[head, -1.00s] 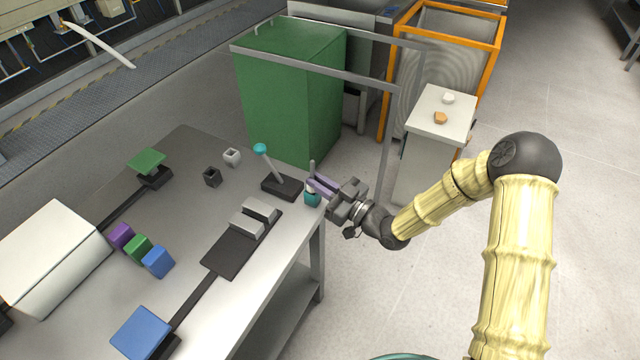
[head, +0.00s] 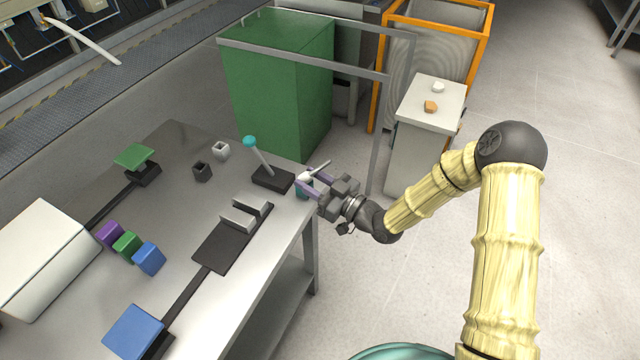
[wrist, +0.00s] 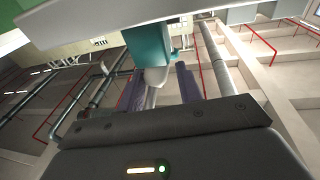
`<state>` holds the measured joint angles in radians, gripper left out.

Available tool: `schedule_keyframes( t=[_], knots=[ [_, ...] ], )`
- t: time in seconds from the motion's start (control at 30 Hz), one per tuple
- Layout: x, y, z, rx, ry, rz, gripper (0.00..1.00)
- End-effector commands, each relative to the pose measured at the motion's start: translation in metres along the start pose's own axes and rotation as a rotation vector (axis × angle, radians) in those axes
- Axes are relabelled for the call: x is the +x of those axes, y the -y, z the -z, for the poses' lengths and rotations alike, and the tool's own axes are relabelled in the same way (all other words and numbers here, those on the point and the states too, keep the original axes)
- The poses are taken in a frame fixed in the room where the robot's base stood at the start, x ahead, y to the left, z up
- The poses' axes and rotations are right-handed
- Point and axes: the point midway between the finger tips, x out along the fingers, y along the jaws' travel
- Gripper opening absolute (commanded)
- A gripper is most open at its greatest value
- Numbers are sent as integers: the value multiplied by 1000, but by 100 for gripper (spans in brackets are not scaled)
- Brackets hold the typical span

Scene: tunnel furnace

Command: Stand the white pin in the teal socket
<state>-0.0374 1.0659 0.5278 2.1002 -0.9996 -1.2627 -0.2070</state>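The teal socket (head: 301,191) is at the right edge of the table, partly hidden behind my gripper; it also shows in the wrist view (wrist: 148,45). The white pin (head: 305,177) is at the socket with its thinner grey shaft tilted up to the right, over my gripper. In the wrist view the pin's pale thick part (wrist: 155,76) meets the teal block, and its shaft runs back between my fingers. I cannot tell whether its end is inside the socket. My gripper (head: 312,182) has its purple fingers spread, with gaps beside the pin in the wrist view (wrist: 160,84).
A black base with a teal-knobbed lever (head: 272,178) stands just left of the socket. A green cabinet (head: 278,85) is behind the table.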

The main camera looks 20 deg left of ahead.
Motion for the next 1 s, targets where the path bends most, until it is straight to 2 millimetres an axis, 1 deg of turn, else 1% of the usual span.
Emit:
schedule_keyframes(
  t=[0.17, 0.27, 0.8, 0.9, 1.0],
  knots=[
    [-13, -1, 1, -1, 0, -2, 35],
    [-28, -1, 1, -1, -1, -3, 35],
    [-136, -1, -2, 3, 4, -4, 35],
    [-153, -1, -2, 3, 3, -3, 35],
    [-166, 0, -2, 4, 4, -1, 35]
  ],
)
